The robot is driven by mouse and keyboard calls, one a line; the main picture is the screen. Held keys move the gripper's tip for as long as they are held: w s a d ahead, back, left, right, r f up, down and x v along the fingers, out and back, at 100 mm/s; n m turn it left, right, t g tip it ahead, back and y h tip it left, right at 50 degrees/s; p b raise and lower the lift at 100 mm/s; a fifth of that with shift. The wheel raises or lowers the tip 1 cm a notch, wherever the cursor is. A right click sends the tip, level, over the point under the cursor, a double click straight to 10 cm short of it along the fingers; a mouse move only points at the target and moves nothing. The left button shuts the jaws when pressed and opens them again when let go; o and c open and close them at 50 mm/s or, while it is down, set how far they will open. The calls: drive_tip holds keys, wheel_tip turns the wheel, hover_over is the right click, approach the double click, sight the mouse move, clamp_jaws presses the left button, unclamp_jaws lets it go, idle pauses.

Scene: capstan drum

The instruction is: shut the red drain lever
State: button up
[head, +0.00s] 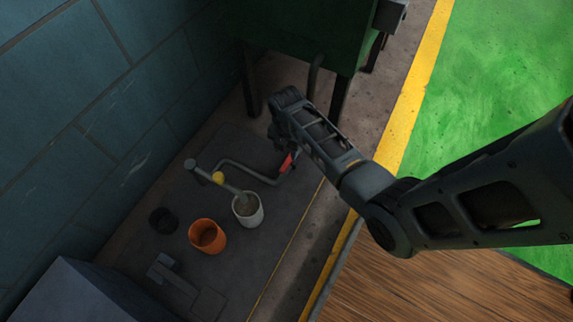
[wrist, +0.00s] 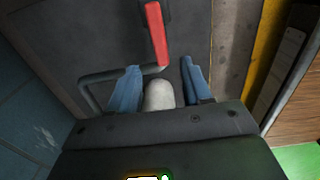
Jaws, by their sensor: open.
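The red drain lever (head: 287,163) shows in the head view at the end of a bent grey pipe (head: 238,170), low over the dark floor mat and partly covered by my arm. In the wrist view the red lever (wrist: 156,33) runs up the top middle, and the pipe (wrist: 100,76) bends away to the left from near its lower end. My gripper (wrist: 161,72) is open, with two blue fingers apart. The lever lies beyond the fingertips, and nothing is gripped. A pale rounded shape shows between the fingers; I cannot tell what it is.
A white cup (head: 248,212), an orange cup (head: 207,236) and a black cup (head: 163,220) stand near the pipe. A green machine (head: 300,32) on dark legs stands behind. A blue block wall (head: 85,110) closes the left side.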

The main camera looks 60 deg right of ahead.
sight(287, 163)
wheel_tip(287, 163, down, 8)
drive_tip(key=b, duration=0.4)
drive_tip(key=shift+d+r, duration=0.1)
drive_tip(key=shift+c, duration=0.4)
clamp_jaws()
